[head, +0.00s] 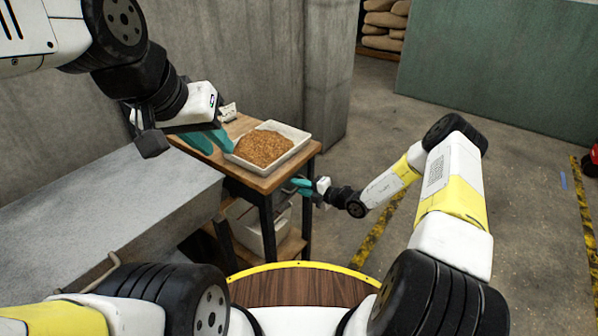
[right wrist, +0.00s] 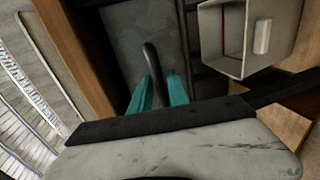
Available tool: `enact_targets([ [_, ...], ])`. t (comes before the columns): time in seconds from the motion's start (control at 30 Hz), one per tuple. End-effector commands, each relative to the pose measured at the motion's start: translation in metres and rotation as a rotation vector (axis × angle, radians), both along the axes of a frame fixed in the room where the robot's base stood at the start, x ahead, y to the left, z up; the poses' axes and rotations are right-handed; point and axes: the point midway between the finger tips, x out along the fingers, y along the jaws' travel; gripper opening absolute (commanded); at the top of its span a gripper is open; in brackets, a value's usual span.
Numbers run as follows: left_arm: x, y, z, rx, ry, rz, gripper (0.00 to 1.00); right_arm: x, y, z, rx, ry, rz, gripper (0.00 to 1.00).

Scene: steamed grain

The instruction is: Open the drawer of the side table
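The wooden side table (head: 259,182) stands left of centre in the head view. Its drawer front is a dark grey panel (right wrist: 117,45) beside the wooden top edge in the right wrist view, with no gap visible. A dark curved handle (right wrist: 151,58) stands out from it. My right gripper (head: 299,186) is at the table's right side. In the right wrist view its teal fingers (right wrist: 159,88) lie on both sides of the handle and look closed on it. My left gripper (head: 212,141) is above the table's left part, fingers apart and empty.
A white tray of grain (head: 293,132) sits on the tabletop. A pale box (right wrist: 222,38) is on the shelf below. A grey metal surface (head: 120,190) stands at the left. The concrete floor (head: 400,125) right of the table is clear.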

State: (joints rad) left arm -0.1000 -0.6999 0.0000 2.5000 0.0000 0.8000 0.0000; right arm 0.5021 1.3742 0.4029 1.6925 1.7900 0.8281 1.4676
Motion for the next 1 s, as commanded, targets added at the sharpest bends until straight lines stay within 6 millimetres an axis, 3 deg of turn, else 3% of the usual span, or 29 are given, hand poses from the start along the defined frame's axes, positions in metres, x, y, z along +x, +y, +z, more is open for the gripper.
enact_targets([
  [0.07,0.0,0.0,0.0,0.0,0.0,0.0,0.24,-0.0001,-0.0002,0.0,0.0,0.0,0.0,0.18],
  [0.17,0.0,0.0,0.0,0.0,0.0,0.0,0.24,-0.0001,-0.0003,0.0001,0.0,0.0,0.0,0.0],
  [1.0,0.0,0.0,0.0,0.0,0.0,0.0,0.24,-0.0003,-0.0007,-0.0002,-0.001,0.0,0.0,0.0],
])
